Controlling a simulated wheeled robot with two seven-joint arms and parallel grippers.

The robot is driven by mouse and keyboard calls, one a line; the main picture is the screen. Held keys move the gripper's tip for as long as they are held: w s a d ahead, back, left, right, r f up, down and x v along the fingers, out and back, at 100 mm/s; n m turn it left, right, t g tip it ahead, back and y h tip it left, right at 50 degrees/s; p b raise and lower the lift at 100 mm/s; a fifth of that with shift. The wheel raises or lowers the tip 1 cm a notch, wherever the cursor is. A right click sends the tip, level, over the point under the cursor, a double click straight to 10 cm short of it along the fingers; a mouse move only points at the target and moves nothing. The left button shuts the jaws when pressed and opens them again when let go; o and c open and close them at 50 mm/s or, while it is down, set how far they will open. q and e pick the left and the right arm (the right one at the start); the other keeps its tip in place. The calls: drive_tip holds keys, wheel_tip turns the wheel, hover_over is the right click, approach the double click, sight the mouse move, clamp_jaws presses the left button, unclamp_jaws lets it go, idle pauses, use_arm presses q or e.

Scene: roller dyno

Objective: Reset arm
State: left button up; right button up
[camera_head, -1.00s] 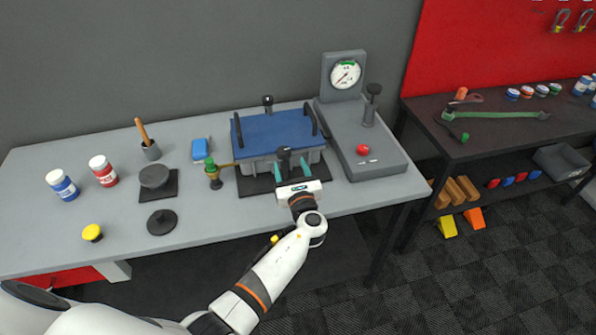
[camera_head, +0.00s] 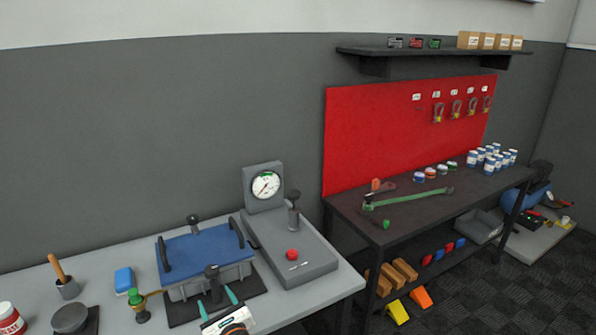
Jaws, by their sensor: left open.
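My left gripper (camera_head: 217,304) is at the bottom of the head view, its teal fingertips apart. It is in front of the blue-lidded grey box (camera_head: 202,250), near the black knobbed clamp (camera_head: 212,276) on the box's front side. The clamp's knob shows between the fingers; I cannot tell whether they touch it. The rest of my left arm is below the picture. My right gripper is not in view.
A gauge unit (camera_head: 264,188) with a red button (camera_head: 292,254) stands right of the box. A green-capped brass valve (camera_head: 137,302) and a blue block (camera_head: 124,280) are left of it. A dark workbench (camera_head: 420,200) stands further right. Wall space above the grey table is clear.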

use_arm(q)
drive_tip(key=s+a+f+n+g+h, duration=0.2)
drive_tip(key=s+f+n+g, duration=0.1)
drive_tip(key=s+n, duration=0.55)
drive_tip(key=s+a+f+n+g+h, duration=0.1)
drive_tip(key=s+f+n+g, duration=0.25)
drive_tip(key=s+n, duration=0.5)
drive_tip(key=s+d+r+n+g+h, duration=0.2)
drive_tip(key=s+d+n+h, duration=0.2)
drive_tip(key=s, duration=0.5)
drive_tip(key=s+d+r+n+g+h, duration=0.2)
drive_tip(key=s+d+n+h, duration=0.15)
drive_tip(key=s, duration=0.45)
wheel_tip(320, 180, down, 30)
drive_tip(key=s+g+b, duration=0.1)
drive_tip(key=s+b, duration=0.1)
drive_tip(key=b, duration=0.1)
drive_tip(key=s+a+f+g+b, duration=0.1)
drive_tip(key=s+a+f+b, duration=0.1)
drive_tip(key=s+f, duration=1.4)
drive_tip(key=shift+s+a+f, duration=0.15)
drive_tip(key=shift+a+f, duration=0.3)
drive_tip(key=shift+f, duration=0.15)
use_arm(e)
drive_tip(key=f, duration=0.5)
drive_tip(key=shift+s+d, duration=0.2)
